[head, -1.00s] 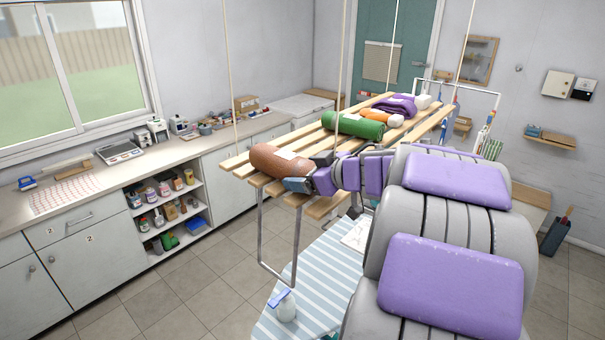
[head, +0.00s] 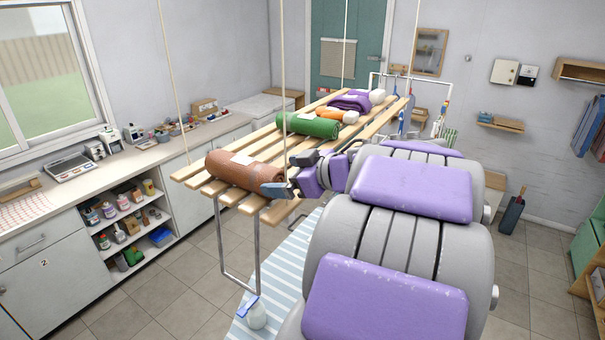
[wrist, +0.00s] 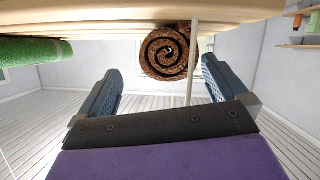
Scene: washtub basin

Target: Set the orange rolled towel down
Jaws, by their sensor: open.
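A brownish-orange rolled towel (head: 240,170) with a pale label lies on the near end of the hanging slatted rack (head: 187,173). A smaller bright orange roll (head: 330,113) lies farther back, between the green and purple rolls. My gripper (head: 289,174) is open at the brownish towel's right end. In the wrist view, which seems upside down, the towel's spiral end (wrist: 168,52) faces me between the spread fingertips of my gripper (wrist: 160,72). No finger visibly squeezes it. The slats (wrist: 120,17) run along the top there.
A green rolled towel (head: 307,125) and a purple one (head: 350,101) lie farther along the rack. Thin ropes hold the rack, one passing close by my gripper (head: 285,70). A counter (head: 100,170) runs along the left wall.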

